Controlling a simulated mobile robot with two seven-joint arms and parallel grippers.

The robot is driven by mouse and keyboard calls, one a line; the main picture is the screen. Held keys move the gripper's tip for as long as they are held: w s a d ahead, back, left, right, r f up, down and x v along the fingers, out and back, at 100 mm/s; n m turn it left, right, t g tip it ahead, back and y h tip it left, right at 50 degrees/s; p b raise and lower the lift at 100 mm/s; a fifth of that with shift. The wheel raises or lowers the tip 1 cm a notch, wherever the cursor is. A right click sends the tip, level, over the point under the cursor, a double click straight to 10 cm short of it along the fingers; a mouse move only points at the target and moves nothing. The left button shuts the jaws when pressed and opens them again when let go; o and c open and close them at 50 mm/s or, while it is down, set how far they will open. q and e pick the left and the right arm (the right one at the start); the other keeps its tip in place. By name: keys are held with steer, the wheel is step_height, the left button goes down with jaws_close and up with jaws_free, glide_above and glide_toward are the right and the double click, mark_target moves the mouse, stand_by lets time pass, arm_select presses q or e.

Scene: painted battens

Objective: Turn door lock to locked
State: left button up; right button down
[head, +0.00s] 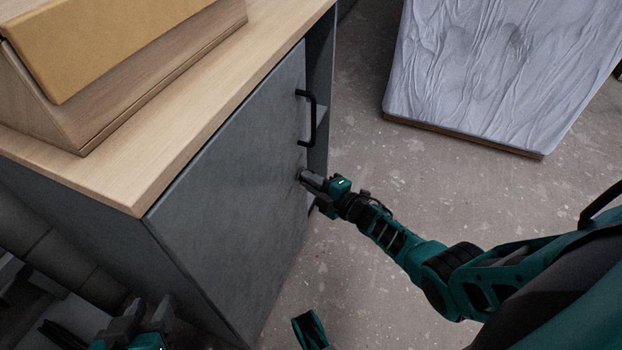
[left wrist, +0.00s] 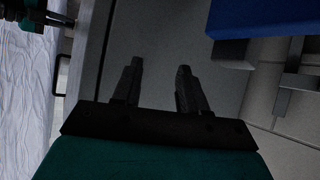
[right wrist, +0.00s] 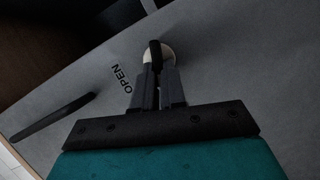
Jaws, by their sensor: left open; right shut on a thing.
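The grey cabinet door (head: 236,185) carries a small round lock with a dark turn knob (right wrist: 155,50) in the right wrist view. The word OPEN (right wrist: 121,80) is printed on the door beside the lock. My right gripper (head: 307,178) is at the door below the black handle (head: 312,118). In the right wrist view my right gripper (right wrist: 155,72) is shut on the knob, and its fingers hide part of the lock. My left gripper (left wrist: 160,72) is open and empty; it also shows at the lower left of the head view (head: 140,318).
A light wooden worktop (head: 130,185) with boxes (head: 110,50) on it tops the cabinet. A plastic-wrapped slab (head: 500,70) lies at the back right. Bare concrete floor (head: 360,290) is clear beside the cabinet. The door handle also shows in the right wrist view (right wrist: 55,115).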

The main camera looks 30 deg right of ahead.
steer(key=shift+a+f+n+t, duration=0.1)
steer(key=shift+n+t, duration=0.2)
steer(key=shift+n, duration=0.4)
steer(key=c, duration=1.2)
jaws_free()
